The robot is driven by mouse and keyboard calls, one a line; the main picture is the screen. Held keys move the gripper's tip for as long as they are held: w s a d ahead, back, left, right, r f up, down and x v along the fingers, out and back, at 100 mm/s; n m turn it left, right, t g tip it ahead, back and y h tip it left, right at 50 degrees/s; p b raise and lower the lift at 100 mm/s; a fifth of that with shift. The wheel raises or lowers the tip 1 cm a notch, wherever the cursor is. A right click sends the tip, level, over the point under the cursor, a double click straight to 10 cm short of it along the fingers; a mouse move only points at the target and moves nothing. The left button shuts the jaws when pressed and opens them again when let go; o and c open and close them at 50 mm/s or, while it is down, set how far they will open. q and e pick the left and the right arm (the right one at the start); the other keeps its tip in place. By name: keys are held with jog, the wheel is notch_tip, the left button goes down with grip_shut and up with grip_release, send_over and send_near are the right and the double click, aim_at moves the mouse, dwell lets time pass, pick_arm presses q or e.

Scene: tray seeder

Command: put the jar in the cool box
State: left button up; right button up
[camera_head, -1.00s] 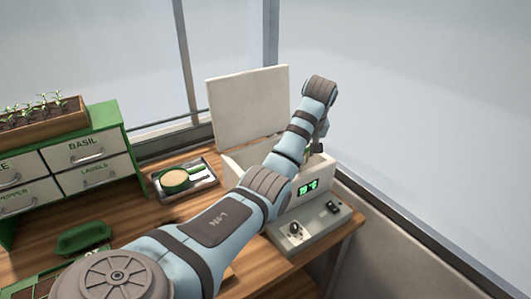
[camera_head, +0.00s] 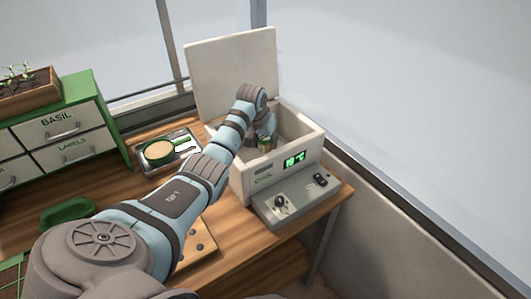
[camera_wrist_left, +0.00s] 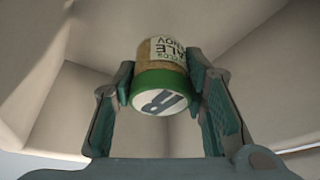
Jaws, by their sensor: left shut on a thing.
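The jar (camera_wrist_left: 160,75) shows in the left wrist view with a green-rimmed lid marked "R" and a pale label on a tan body. My left gripper (camera_wrist_left: 160,88) is shut on it, one finger on each side of the lid. In the head view the jar (camera_head: 265,144) is a small green and tan patch under my left gripper (camera_head: 265,138), inside the opening of the cool box (camera_head: 290,151). The cool box is white, with its lid (camera_head: 235,75) raised at the back. I cannot tell whether the jar touches the floor of the box. My right gripper is not in view.
Left of the box is a metal tray (camera_head: 190,147) with a round green-rimmed item. A drawer cabinet (camera_head: 85,147) stands farther left. A window wall is behind.

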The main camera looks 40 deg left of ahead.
aim_at(265, 151)
pick_arm(q)
notch_tip(265, 151, down, 4)
jog(key=shift+s+d+f+b, duration=0.1)
jog(key=shift+s+f+b, duration=0.05)
jog(key=shift+b, duration=0.15)
jog(key=shift+f, duration=0.2)
jog(key=o, duration=1.2)
jog(key=shift+r, duration=0.1)
jog(key=p+v, duration=0.2)
jog(key=v, duration=1)
jog(key=shift+r+p, duration=0.1)
jog(key=shift+p, duration=0.3)
